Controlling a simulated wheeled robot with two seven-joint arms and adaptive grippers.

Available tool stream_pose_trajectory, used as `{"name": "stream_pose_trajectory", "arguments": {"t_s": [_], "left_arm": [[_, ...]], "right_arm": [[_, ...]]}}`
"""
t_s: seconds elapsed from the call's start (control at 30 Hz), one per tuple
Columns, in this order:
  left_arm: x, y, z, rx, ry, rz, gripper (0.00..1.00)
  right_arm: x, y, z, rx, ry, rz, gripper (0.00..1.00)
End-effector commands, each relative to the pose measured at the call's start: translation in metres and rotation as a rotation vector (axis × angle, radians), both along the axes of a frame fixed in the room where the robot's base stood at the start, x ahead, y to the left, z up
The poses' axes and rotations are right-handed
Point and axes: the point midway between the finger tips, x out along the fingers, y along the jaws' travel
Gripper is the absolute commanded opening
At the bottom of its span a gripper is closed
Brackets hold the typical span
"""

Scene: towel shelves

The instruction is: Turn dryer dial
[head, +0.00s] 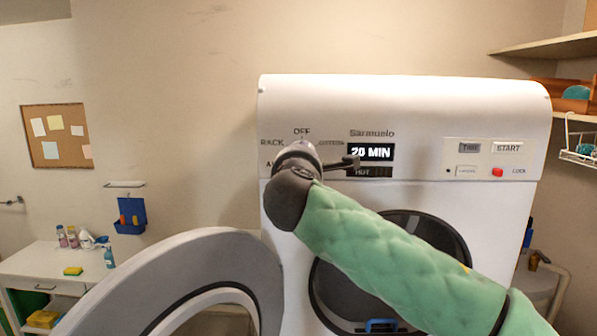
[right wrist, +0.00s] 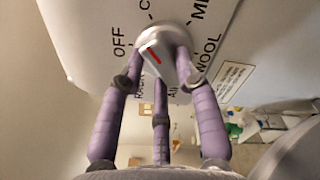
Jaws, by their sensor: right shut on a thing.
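The white dryer (head: 400,105) stands in the middle of the head view. Its display (head: 372,152) reads 20 MIN, with HOT below it. My right gripper (head: 300,158) is at the left of the control panel and hides the dial in that view. The right wrist view shows the round dial (right wrist: 157,36) with a red mark on its knob. The purple fingers of my right gripper (right wrist: 163,62) are closed around the knob. Labels OFF, WOOL and others ring the dial. The red mark slants toward the upper left, near the OFF side. My left gripper is out of view.
The dryer's round door (head: 180,275) swings open at the lower left, and the dark drum opening (head: 440,232) shows behind my right arm. A red button (head: 497,172) and START label sit at the panel's right. Shelves (head: 550,47) are at the upper right.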

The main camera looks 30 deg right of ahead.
Motion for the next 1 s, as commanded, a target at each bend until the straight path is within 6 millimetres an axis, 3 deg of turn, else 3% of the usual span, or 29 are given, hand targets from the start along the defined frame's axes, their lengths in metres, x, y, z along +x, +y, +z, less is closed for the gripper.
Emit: {"name": "stream_pose_trajectory", "arguments": {"t_s": [0.3,0.93,0.97,1.0], "left_arm": [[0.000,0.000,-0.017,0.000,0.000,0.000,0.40],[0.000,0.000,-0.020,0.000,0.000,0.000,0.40],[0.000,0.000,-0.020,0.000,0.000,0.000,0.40],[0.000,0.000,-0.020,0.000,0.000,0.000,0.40]], "right_arm": [[-0.001,-0.001,0.000,0.128,-0.078,-0.001,0.00],[0.000,-0.001,0.001,0.162,-0.099,-0.001,0.00],[-0.001,-0.001,0.001,0.162,-0.099,-0.001,0.41],[0.000,-0.001,0.001,0.162,-0.099,-0.001,0.52]]}}
